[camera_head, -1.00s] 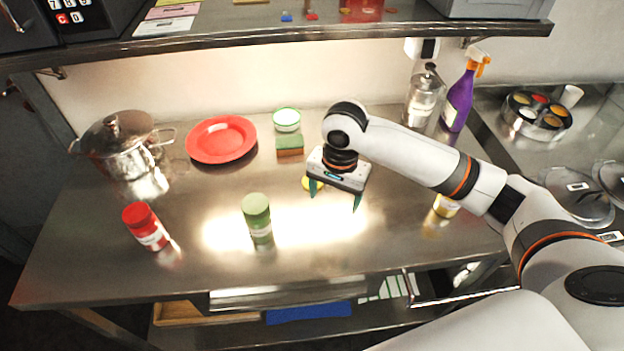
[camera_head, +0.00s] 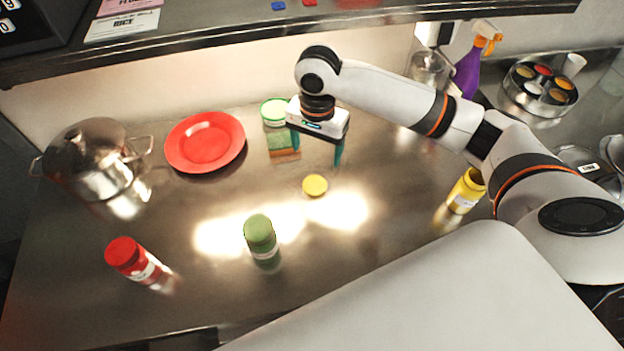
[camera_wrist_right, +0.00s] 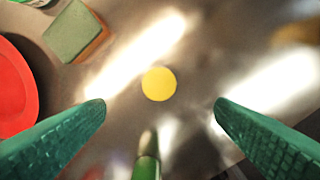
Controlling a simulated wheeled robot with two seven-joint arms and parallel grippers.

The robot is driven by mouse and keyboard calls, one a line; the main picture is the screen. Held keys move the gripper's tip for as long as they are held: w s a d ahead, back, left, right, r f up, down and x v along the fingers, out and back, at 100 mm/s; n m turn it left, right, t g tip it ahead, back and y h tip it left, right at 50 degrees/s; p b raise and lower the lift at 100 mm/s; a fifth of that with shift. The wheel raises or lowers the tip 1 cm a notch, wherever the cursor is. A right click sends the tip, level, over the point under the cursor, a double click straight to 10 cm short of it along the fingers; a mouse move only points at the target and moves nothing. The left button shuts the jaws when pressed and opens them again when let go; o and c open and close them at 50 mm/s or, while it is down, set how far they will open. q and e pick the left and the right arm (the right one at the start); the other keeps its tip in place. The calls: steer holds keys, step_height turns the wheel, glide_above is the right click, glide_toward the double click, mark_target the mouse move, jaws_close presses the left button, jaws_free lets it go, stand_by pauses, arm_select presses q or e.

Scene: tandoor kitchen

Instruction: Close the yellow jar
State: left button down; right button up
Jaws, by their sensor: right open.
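The yellow jar (camera_head: 466,191) stands at the right of the steel table, partly behind my right arm, and its top looks dark and open. A round yellow lid (camera_head: 315,185) lies flat on the table near the middle. My right gripper (camera_head: 316,152) is above the table, behind the lid in the head view, open and empty. In the right wrist view the lid (camera_wrist_right: 159,84) lies below and beyond the spread green fingers (camera_wrist_right: 160,108), apart from them. My left gripper is not in view.
A green jar (camera_head: 260,236) and a red jar (camera_head: 130,258) stand in front. A red plate (camera_head: 205,142), a steel pot (camera_head: 88,160), a sponge (camera_head: 283,144) and a white-topped tub (camera_head: 274,111) are behind. A shelf (camera_head: 230,38) overhangs the back.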

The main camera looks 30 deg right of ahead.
steer(key=p, duration=0.1)
glide_above(314, 185)
steer(key=f, duration=0.6)
steer(key=shift+d, duration=0.25)
steer(key=shift+f, duration=0.3)
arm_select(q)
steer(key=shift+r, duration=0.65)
arm_select(e)
steer(key=shift+f, duration=0.1)
steer(key=f+p, duration=0.2)
steer(key=f, duration=0.2)
steer(key=shift+a+f, duration=0.1)
steer(key=shift+a, duration=0.1)
steer(key=shift+f, duration=0.55)
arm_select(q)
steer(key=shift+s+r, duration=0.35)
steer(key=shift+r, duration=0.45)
